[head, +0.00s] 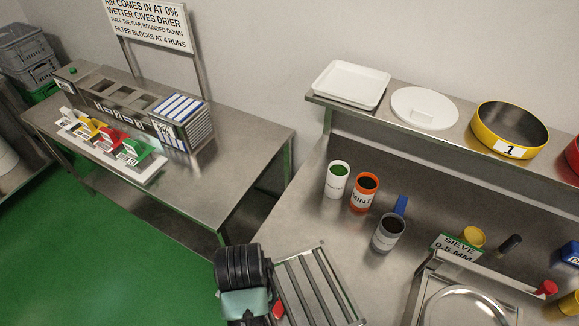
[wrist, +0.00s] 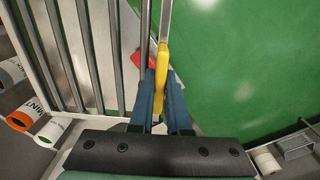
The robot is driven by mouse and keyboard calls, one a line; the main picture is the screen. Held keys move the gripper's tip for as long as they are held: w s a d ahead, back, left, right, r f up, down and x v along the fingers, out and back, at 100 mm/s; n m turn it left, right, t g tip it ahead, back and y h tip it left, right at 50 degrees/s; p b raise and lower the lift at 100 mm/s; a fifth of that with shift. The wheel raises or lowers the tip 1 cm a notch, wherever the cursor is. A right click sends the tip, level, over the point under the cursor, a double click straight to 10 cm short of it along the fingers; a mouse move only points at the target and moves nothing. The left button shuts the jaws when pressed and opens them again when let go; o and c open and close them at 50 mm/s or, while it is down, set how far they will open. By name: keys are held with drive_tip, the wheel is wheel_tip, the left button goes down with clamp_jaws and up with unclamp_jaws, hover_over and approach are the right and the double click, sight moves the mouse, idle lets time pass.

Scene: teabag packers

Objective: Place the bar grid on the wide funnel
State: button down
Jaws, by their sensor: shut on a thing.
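The bar grid (head: 318,290) is a steel frame with parallel bars, at the bottom middle of the head view. In the wrist view its bars (wrist: 90,50) fill the upper left. My gripper (head: 262,312) is at its left side in the head view. In the wrist view my blue fingers (wrist: 160,92) are closed around a yellow grip (wrist: 162,65) along the grid's edge. A red piece (wrist: 140,56) shows beside the fingers. I cannot make out the wide funnel for certain. Whether the grid touches anything beneath is unclear.
A steel tray (head: 425,283) with a round dish is at lower right. A shelf (head: 320,98) holds pans behind. Another table (head: 255,135) with teabag boxes is left, above green floor.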

sight(302, 302)
drive_tip(key=w+d+m, duration=0.1)
drive_tip(key=d+m, duration=0.1)
drive_tip(key=d, duration=0.1)
drive_tip(key=w+d+m, duration=0.1)
drive_tip(key=d+m, duration=0.1)
drive_tip(key=w+d+m, duration=0.1)
drive_tip(key=d, duration=0.2)
drive_tip(key=shift+w+d+r+m, duration=0.25)
drive_tip(key=shift+d+r+m, duration=0.1)
drive_tip(key=shift+r+m, duration=0.05)
drive_tip(key=shift+a+f+b, duration=0.15)
drive_tip(key=shift+f+b, duration=0.5)
drive_tip(key=shift+f, duration=0.05)
wheel_tip(302, 302, down, 10)
drive_tip(key=b, duration=1)
drive_tip(key=shift+f, duration=0.15)
